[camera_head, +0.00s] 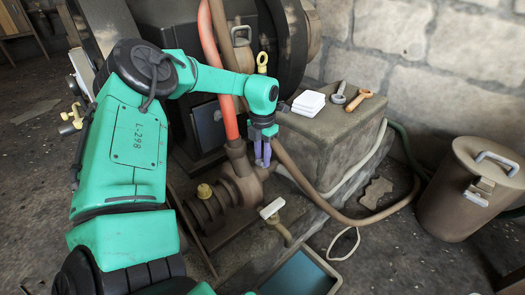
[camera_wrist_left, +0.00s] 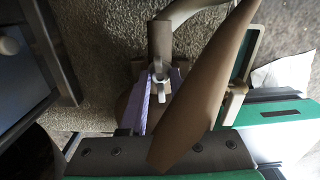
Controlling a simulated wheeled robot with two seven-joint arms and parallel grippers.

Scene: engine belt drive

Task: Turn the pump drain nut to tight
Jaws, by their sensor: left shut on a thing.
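The pump (camera_head: 238,185) is a brown rusty body at the foot of the red hose, in the middle of the head view. My left gripper (camera_head: 262,160) points down with its purple fingers at the pump's upper right side. In the left wrist view my left gripper (camera_wrist_left: 161,72) is shut on a small grey winged piece, which looks like the drain nut (camera_wrist_left: 161,84), beside a brown pipe. The fingers hide the nut in the head view. I cannot read its tight or loose position. My right gripper is in neither view.
A brown hose (camera_head: 302,178) passes close to my left gripper and covers part of the wrist view. A white-handled tap (camera_head: 271,208) and a blue tray (camera_head: 333,278) lie in front. A stone block (camera_head: 340,140) carries white cloths (camera_head: 308,101) and tools. A lidded bin (camera_head: 455,205) stands right.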

